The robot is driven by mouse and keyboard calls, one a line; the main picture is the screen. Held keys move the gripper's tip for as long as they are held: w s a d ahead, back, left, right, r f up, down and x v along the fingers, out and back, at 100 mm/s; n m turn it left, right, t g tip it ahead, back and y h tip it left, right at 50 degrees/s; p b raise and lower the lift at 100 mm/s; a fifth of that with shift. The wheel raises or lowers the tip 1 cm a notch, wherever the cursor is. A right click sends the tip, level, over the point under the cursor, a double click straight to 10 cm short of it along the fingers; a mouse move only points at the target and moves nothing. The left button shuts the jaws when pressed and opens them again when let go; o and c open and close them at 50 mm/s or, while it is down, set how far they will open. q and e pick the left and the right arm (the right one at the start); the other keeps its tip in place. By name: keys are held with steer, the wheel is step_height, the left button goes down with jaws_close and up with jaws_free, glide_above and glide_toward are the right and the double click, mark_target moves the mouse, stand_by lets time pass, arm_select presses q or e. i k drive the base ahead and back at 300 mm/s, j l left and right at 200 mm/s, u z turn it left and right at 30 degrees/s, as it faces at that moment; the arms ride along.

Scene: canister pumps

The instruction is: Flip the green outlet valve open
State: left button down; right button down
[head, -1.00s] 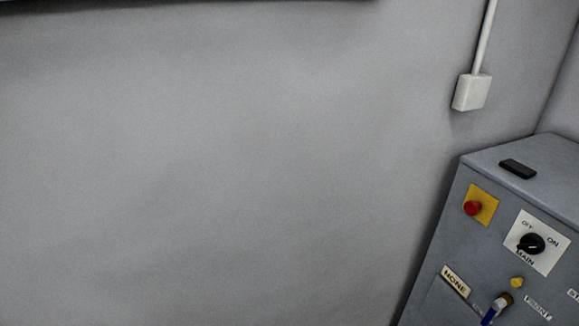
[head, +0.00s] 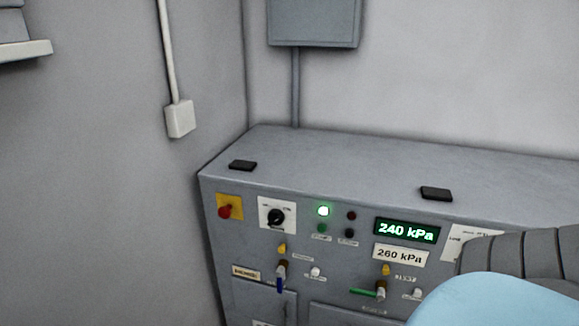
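The green outlet valve lever (head: 363,292) is on the front of a grey console, below the pressure readouts. The lever lies about level and points left from its brass-coloured body (head: 381,288). A yellow knob (head: 386,270) sits just above it. Neither gripper is in the head view, and nothing touches the green lever. A dark ribbed and light blue shape at the lower right covers the console's right part, close to the valve.
The console top (head: 330,155) holds two small black blocks. To the left are a blue lever (head: 279,286) pointing down, a red button (head: 225,211) and a black rotary switch (head: 276,217). A lit display (head: 406,230) reads 240 kPa; the plate (head: 400,254) below reads 260 kPa.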

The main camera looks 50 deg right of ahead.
mark_target(380, 294)
steer(key=z, duration=2.2)
